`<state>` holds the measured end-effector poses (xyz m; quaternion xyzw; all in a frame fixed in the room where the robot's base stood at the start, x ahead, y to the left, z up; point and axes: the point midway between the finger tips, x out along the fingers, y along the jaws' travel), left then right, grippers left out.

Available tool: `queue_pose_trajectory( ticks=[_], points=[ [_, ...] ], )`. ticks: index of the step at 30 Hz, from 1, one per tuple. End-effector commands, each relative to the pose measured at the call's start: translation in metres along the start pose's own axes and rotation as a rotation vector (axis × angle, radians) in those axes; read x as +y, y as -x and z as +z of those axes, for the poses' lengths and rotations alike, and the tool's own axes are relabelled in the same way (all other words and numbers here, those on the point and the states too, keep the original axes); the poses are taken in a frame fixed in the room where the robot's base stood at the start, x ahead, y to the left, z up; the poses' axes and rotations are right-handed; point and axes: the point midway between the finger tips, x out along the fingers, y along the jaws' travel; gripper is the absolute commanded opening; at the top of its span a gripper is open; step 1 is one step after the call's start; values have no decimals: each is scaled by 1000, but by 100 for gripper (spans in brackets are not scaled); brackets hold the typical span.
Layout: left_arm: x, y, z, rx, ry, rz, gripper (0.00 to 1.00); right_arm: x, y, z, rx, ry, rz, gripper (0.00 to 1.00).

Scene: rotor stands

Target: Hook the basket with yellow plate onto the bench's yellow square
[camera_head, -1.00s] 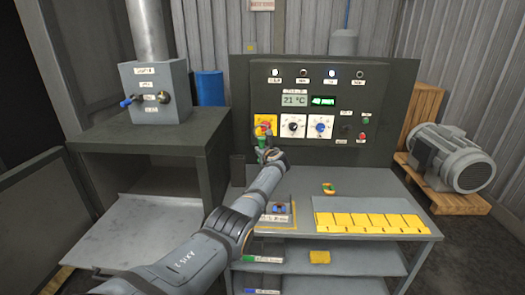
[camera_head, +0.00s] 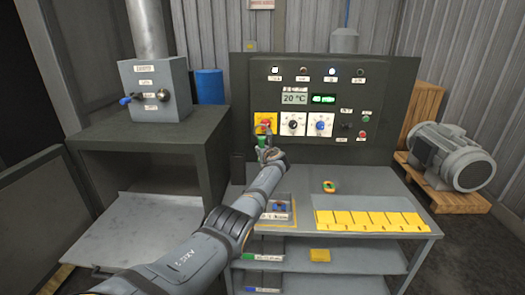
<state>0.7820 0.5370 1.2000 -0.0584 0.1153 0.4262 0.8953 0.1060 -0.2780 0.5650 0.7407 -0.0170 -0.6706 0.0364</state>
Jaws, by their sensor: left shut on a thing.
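My left gripper (camera_head: 264,145) is at the end of my arm, in front of the control panel at the back of the bench. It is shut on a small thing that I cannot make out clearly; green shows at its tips. Just above it is a yellow square (camera_head: 261,117) with a red knob on the panel. A yellow-outlined square (camera_head: 291,204) lies on the bench top (camera_head: 365,190), with small blue and red parts inside, partly hidden by my arm. I cannot pick out a basket with a yellow plate with certainty. My right gripper is not in view.
A yellow-and-green piece (camera_head: 329,187) lies on the bench beside a yellow strip (camera_head: 370,222). A yellow block (camera_head: 320,255) sits on the shelf below. A dark table with a grey box (camera_head: 157,105) stands left, a motor (camera_head: 452,160) on a pallet right.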

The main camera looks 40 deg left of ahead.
Motion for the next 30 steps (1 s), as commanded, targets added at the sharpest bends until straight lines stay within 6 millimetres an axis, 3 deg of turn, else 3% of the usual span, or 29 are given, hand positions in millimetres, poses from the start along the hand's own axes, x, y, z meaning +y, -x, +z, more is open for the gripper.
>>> queue_pose_trajectory(
  ticks=[30],
  points=[
    [44, -13, 7, -1, -1, 0, 0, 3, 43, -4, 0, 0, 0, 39]
  ],
)
